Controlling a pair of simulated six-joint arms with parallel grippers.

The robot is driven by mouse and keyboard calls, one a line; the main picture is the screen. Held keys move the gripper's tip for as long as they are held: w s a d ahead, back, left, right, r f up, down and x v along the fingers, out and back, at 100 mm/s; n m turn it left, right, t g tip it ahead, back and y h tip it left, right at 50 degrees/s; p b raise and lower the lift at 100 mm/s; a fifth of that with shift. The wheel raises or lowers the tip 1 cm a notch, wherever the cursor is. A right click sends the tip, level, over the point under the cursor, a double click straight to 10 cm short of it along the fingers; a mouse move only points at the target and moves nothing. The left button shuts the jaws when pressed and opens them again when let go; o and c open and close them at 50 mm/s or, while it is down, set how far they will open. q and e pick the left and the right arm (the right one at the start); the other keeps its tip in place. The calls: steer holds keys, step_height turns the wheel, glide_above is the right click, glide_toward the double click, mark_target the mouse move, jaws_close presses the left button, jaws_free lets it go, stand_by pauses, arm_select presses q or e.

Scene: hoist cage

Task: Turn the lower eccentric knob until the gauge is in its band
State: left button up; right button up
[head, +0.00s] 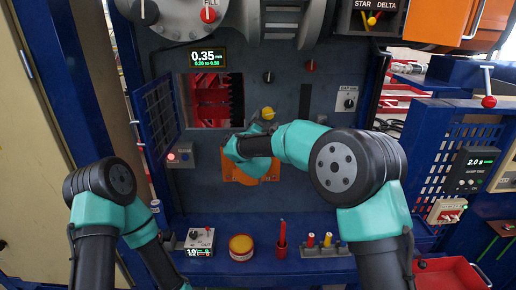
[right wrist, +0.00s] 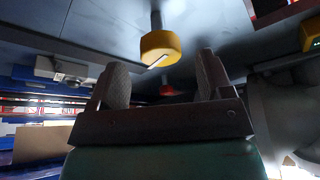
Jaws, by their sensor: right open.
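The gauge (head: 207,57) reads 0.35 above a green line "0.20 to 0.50". My left arm is at the lower left, its gripper out of frame.
A dark knob (head: 268,77) and a red knob (head: 310,65) sit higher on the panel. A blue ledge (head: 220,222) below bears a yellow-topped button (head: 241,246) and a red holder (head: 281,250).

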steer(key=v, duration=1.3)
steer(key=shift+w, duration=0.1)
